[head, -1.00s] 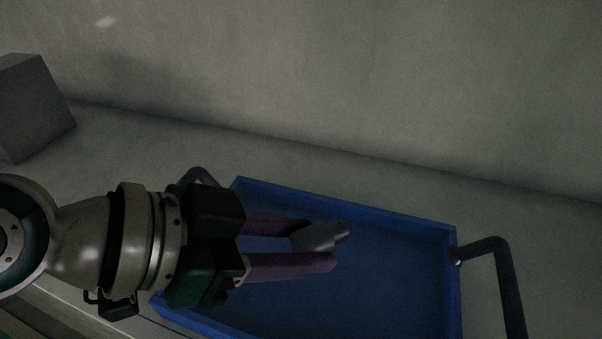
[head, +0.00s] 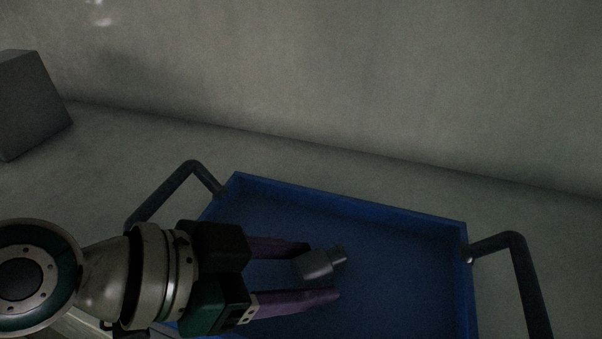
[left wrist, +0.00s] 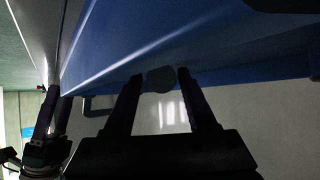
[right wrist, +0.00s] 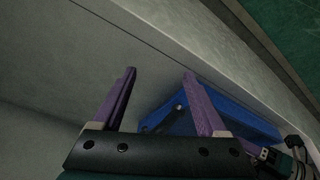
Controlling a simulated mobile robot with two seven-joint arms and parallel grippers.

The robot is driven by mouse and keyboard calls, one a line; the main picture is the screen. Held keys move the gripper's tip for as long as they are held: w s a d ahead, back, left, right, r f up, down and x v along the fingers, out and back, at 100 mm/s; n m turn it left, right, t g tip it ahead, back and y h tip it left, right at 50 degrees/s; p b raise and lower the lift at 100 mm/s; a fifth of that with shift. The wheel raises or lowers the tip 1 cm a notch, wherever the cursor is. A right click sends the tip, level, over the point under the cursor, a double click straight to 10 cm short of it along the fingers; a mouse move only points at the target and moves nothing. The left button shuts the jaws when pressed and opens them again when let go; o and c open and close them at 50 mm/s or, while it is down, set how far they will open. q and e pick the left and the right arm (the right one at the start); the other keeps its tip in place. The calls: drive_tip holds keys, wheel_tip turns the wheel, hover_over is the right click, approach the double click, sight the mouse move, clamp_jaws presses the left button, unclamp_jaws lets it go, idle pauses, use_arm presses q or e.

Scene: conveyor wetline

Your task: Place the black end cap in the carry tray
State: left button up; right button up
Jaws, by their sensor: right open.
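The black end cap (head: 316,265), a dark grey stub with a narrower tip, sits between the fingertips of my left gripper (head: 318,273) in the head view. In the left wrist view the end cap (left wrist: 160,80) shows as a round dark face, with a fingertip against each side. The left gripper is shut on it, over the inside of the blue carry tray (head: 410,215). How high the cap is above the tray floor is hard to tell. My right gripper (right wrist: 160,75) is open and empty in the right wrist view, with the tray (right wrist: 250,122) beyond its fingers.
The tray has a dark tube handle on the left (head: 165,190) and another on the right (head: 525,275). A grey block (head: 30,105) stands at the far left. A plain wall (head: 350,80) rises behind the pale surface. The visible tray floor is bare.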

use_arm(q)
drive_tip(key=shift+o, duration=0.8)
